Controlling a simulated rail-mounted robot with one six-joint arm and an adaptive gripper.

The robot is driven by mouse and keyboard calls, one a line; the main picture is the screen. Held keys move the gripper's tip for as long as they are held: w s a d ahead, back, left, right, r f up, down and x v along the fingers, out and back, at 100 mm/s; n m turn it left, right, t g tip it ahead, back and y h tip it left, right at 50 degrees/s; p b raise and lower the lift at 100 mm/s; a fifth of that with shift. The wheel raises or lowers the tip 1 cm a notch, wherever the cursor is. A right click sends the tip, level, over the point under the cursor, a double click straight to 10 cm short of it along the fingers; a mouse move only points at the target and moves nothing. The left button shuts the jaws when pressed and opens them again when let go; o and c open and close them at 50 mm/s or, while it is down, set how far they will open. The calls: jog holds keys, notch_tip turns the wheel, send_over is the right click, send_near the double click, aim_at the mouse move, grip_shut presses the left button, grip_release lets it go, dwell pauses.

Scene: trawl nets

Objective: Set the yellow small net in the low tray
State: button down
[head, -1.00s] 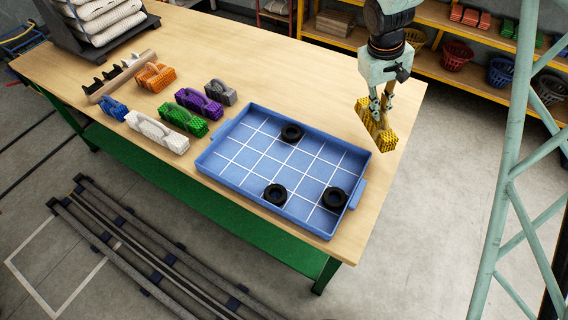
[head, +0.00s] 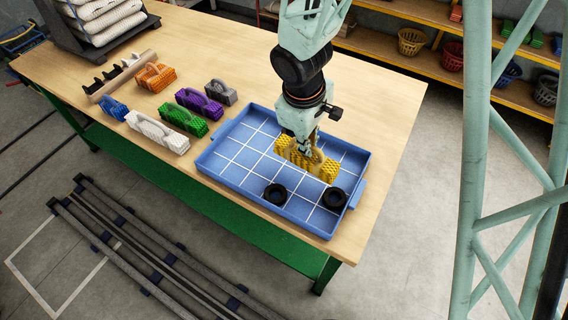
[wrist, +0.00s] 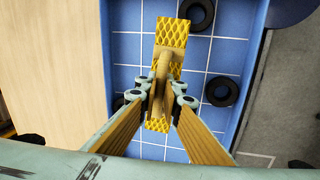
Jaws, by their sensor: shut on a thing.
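The yellow small net (head: 328,171) is a ribbed yellow block with a handle on top. My gripper (head: 305,153) is shut on its handle and holds it over the right half of the low tray (head: 222,173). In the wrist view the fingertips (wrist: 161,90) grip the handle of the yellow net (wrist: 171,32) from both sides. The tray is blue with a white grid. I cannot tell whether the net touches the tray floor. One back part of the tray is hidden by my arm and the net.
Black rings lie in the tray: one at the front (head: 275,194) and one at the right (head: 334,197). White (head: 157,131), green (head: 183,119), purple (head: 199,102), grey (head: 221,92), orange (head: 155,76) and blue (head: 113,108) nets stand left of the tray. The tray's left half is clear.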

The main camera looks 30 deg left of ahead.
aim_at(301, 159)
jog(key=shift+s+a+n, duration=0.25)
jog(key=shift+s, duration=0.6)
jog(key=shift+s+a+n, duration=0.25)
jog(key=shift+s, duration=0.6)
jog(key=shift+w, duration=0.1)
jog(key=w+d+p, duration=0.1)
jog(key=w+d, duration=0.1)
jog(key=w, duration=0.4)
jog(key=w+d+f+p, duration=0.1)
jog(key=w+d, duration=0.2)
jog(key=w, duration=0.4)
jog(key=shift+w+f, duration=0.2)
jog(key=shift+w, duration=0.1)
jog(key=shift+d, duration=0.15)
jog(key=shift+w+d+f+b, duration=0.1)
jog(key=shift+w+f+b, duration=0.1)
jog(key=shift+f, duration=0.4)
jog(key=shift+w+d+f+b, duration=0.1)
jog(key=shift+w+f+b, duration=0.1)
jog(key=shift+f, duration=0.45)
jog(key=shift+w+f+b, duration=0.15)
jog(key=shift+w+f, duration=0.05)
jog(key=shift+f, duration=0.4)
jog(key=shift+f, duration=0.2)
jog(key=c, duration=2.8)
grip_release()
jog(key=shift+r, duration=0.2)
